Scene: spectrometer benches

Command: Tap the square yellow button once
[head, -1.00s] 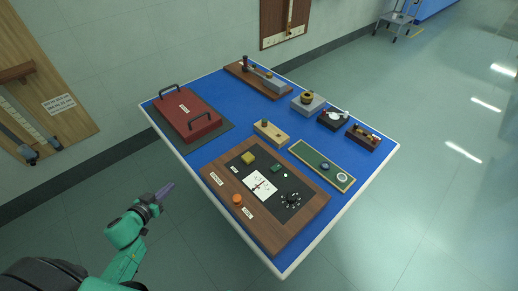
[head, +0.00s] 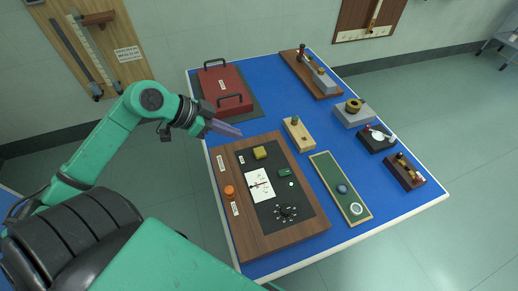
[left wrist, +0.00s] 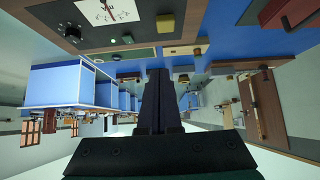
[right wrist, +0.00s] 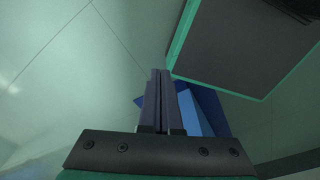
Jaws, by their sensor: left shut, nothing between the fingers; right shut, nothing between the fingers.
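The square yellow button (head: 260,153) sits on the black plate of a wooden panel (head: 280,240) on the blue table. It also shows in the left wrist view (left wrist: 165,23), near the top edge and ahead of the fingers. My left gripper (head: 238,132) is shut and empty. In the head view it is up and left of the button, apart from it, by the red case's front edge. In the left wrist view its fingers (left wrist: 157,75) are together. My right gripper (right wrist: 160,75) is shut and empty in the right wrist view and out of the head view.
On the panel are an orange round button (head: 229,190), a white card (head: 259,185), a small green part (head: 284,172) and a black dial (head: 286,212). A red case (head: 224,92) with black handles stands behind. A wooden block (head: 299,134) and a green board (head: 341,188) stand to the right.

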